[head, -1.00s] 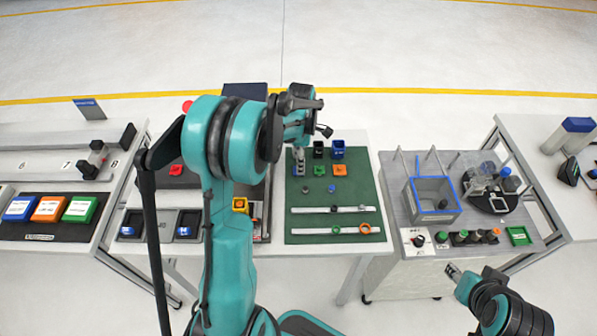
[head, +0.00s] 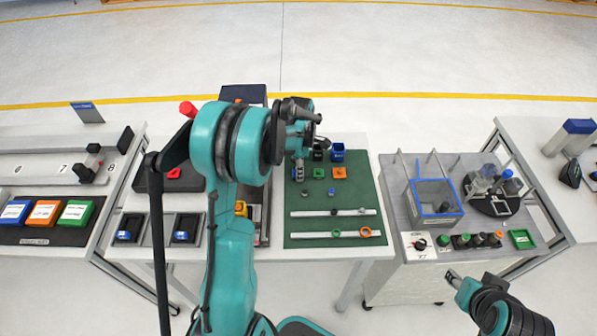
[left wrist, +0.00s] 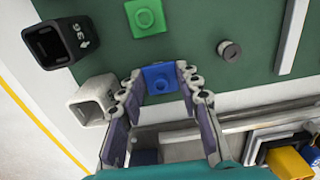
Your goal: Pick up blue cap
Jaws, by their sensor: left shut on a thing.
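The blue cap (left wrist: 160,77) is a small square piece with a raised round middle. In the left wrist view it sits between the two fingertips of my left gripper (left wrist: 163,80), which is shut on it. It appears at or very near the green mat (left wrist: 195,25); I cannot tell whether it touches the mat. In the head view my left gripper (head: 298,168) is over the mat's far left part, and the arm hides much of that area. My right gripper (head: 453,279) is at the lower right, away from the mat, too small to read.
A green cap (left wrist: 145,17) and a grey cylinder (left wrist: 229,50) lie nearby. A black open box (left wrist: 62,42) and a pale open box (left wrist: 92,100) stand close to the left gripper. An orange cap (head: 340,172), a blue box (head: 337,153) and pale rails (head: 335,212) are farther right.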

